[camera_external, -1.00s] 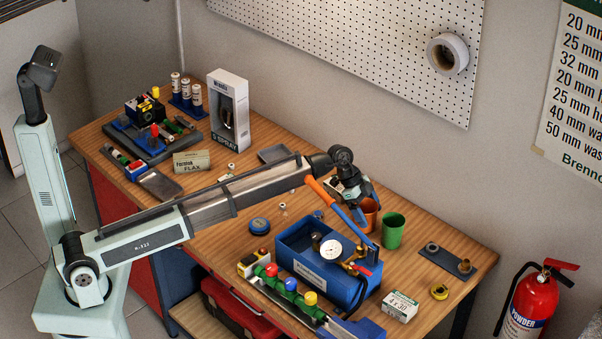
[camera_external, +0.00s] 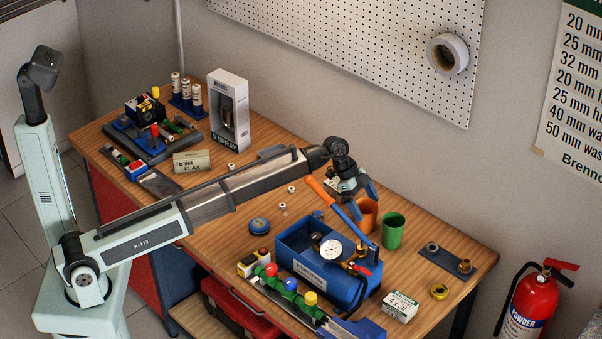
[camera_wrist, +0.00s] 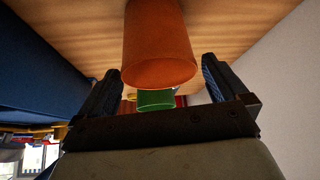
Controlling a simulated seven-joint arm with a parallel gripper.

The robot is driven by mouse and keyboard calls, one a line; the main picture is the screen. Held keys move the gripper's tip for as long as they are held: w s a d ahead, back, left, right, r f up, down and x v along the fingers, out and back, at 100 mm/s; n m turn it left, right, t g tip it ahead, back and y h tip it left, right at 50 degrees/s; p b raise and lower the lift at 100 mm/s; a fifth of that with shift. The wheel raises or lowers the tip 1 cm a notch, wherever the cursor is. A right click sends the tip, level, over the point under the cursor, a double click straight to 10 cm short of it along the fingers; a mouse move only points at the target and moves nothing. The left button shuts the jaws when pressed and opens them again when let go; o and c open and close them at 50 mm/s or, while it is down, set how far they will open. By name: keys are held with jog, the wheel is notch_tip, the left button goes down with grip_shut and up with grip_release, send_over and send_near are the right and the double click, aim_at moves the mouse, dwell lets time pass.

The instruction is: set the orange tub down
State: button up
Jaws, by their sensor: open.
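The orange tub (camera_external: 367,216) stands on the wooden bench beside the green tub (camera_external: 393,231), behind the blue toolbox. In the wrist view the orange tub (camera_wrist: 158,45) is between and ahead of my fingers, with a gap on each side, and the green tub (camera_wrist: 155,99) shows beyond it. My gripper (camera_external: 362,197) is just above and left of the orange tub in the external view, partly overlapping it. In the wrist view my gripper (camera_wrist: 156,88) has its two blue-padded fingers apart and holds nothing.
The blue toolbox (camera_external: 306,273), with a gauge and an orange-handled tool, stands close in front. The wall is close behind the bench.

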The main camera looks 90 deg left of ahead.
jog(key=v, duration=0.9)
